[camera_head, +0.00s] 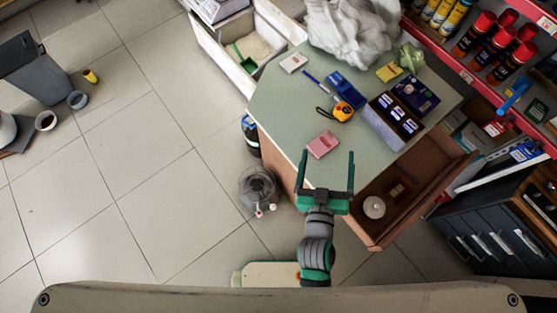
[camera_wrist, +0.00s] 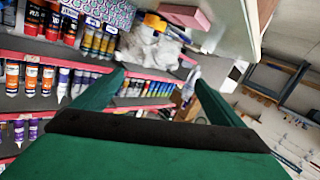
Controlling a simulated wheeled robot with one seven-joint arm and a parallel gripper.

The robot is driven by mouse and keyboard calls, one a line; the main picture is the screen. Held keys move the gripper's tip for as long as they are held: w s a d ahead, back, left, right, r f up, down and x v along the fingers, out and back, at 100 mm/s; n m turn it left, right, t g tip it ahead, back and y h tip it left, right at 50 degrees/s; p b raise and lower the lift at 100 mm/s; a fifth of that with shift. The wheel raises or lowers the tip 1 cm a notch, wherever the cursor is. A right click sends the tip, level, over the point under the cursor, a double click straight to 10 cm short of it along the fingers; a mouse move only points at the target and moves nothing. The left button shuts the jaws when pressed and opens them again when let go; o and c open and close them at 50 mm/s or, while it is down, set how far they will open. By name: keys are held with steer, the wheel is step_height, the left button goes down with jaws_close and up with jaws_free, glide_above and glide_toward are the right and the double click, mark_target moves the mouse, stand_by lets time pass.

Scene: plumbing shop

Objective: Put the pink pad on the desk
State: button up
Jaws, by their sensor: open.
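The pink pad (camera_head: 323,144) lies flat on the green top of the desk (camera_head: 285,95), near its front left edge. The pad also shows in the wrist view (camera_wrist: 186,15) at the top, by the desk's pale edge (camera_wrist: 232,28). My gripper (camera_head: 327,155) is open and empty, its two fingers spread wide at the desk's near edge, just below the pad in the head view. In the wrist view my gripper (camera_wrist: 160,82) has nothing between its fingers. Whether the fingers are above or below the desktop's level is hard to tell.
On the desk are a tape measure (camera_head: 343,111), a blue holder (camera_head: 347,90), a card box (camera_head: 395,119) and a white bag (camera_head: 352,30). An open drawer (camera_head: 400,200) juts out at right. A glass jug (camera_head: 259,188) stands on the floor left; open floor lies beyond.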

steer(key=s+a+y, duration=0.3)
steer(key=s+a, duration=1)
steer(key=s, duration=0.4)
steer(key=shift+s+a+m+g, duration=0.15)
steer(key=shift+a+m+g, duration=0.15)
steer(key=shift+m, duration=0.1)
steer(key=shift+r, duration=0.1)
